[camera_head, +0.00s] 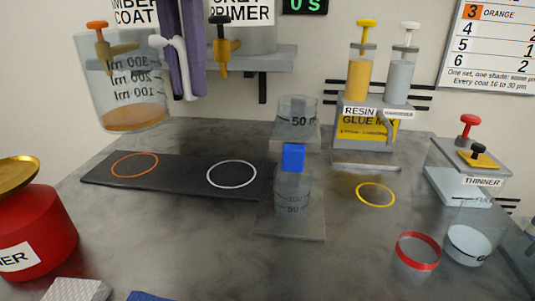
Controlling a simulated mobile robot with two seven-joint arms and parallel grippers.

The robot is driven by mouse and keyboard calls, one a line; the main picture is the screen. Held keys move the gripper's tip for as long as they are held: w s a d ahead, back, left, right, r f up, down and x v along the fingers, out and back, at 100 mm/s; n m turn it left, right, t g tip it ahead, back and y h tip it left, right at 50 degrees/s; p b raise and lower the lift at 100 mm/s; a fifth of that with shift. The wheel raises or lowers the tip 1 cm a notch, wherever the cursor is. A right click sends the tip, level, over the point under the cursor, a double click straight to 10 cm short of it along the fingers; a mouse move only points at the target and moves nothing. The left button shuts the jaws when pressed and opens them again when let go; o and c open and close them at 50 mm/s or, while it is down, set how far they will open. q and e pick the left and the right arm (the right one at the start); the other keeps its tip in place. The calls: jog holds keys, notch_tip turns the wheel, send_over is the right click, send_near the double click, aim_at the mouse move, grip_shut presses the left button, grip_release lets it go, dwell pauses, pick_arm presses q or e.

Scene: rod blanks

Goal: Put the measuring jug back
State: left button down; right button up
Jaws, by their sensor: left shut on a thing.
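The measuring jug (128,92) is clear, has ml marks and holds a little orange liquid at its bottom. It is at the upper left, above the dark mat (205,190), slightly tilted. My left gripper (186,88), purple, is at the jug's right side, shut on the jug, apparently at its pale handle. The exact contact is hard to see. The mat bears an orange ring (135,153) and a white ring (231,162); no object stands in either. My right gripper is not in view.
A red can (48,235) stands at the left. Clear vessels stand at the middle, one by a blue block (293,157). A resin dispenser (368,120) and thinner box (470,168) stand at right. A red-rimmed cup (418,252) is front right. The front middle is clear.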

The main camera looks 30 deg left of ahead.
pick_arm(q)
notch_tip(320, 180, down, 18)
jog(key=shift+b, duration=0.85)
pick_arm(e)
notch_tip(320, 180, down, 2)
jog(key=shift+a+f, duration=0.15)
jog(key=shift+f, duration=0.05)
pick_arm(q)
jog(key=shift+f, duration=0.15)
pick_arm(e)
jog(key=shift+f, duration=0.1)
pick_arm(q)
jog(key=c, duration=1.3)
grip_release()
jog(key=shift+f, duration=0.1)
jog(key=o, duration=0.4)
jog(key=shift+o, duration=0.2)
jog(key=shift+r, duration=0.4)
notch_tip(320, 180, up, 12)
jog(key=p, duration=0.1)
jog(key=shift+f, duration=0.15)
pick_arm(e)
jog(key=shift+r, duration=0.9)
pick_arm(q)
jog(key=shift+p, duration=0.3)
